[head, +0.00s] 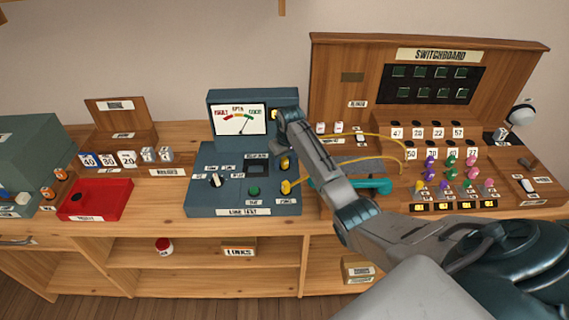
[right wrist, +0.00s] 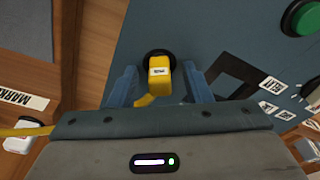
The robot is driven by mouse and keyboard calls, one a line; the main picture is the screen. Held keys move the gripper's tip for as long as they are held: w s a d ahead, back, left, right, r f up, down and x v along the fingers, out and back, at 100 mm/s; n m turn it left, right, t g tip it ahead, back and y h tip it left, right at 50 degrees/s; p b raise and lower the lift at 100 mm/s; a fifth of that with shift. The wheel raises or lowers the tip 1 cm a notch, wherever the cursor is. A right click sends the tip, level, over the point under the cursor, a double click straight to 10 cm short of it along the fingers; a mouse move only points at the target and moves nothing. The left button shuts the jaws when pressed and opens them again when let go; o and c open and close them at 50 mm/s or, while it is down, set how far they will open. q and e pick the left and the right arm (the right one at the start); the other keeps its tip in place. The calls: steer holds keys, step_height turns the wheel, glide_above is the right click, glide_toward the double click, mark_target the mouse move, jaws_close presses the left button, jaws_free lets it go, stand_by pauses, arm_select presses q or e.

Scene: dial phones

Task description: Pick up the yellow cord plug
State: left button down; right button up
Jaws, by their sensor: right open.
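A yellow plug (right wrist: 159,82) sits at a round black socket on the blue panel in the right wrist view. It bears a small white label, and a yellow cord (right wrist: 24,131) runs off left. My right gripper (right wrist: 159,74) is open, one finger on each side of the plug; I cannot tell if they touch it. In the head view, yellow plugs show at the right side of the line test box (head: 222,204), one at its front right (head: 287,187). My right arm reaches over from the right; its fingers are hard to make out there. My left gripper is out of view.
The switchboard (head: 433,56) with several coloured plugs stands right. A teal handset-like bar (head: 370,186) lies near my right forearm. A red tray (head: 95,200) is at the left. A green button (right wrist: 303,17) is on the panel.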

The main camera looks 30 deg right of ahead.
mark_target(285, 158)
steer(key=c, duration=0.6)
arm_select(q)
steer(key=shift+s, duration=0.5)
arm_select(e)
jaws_close()
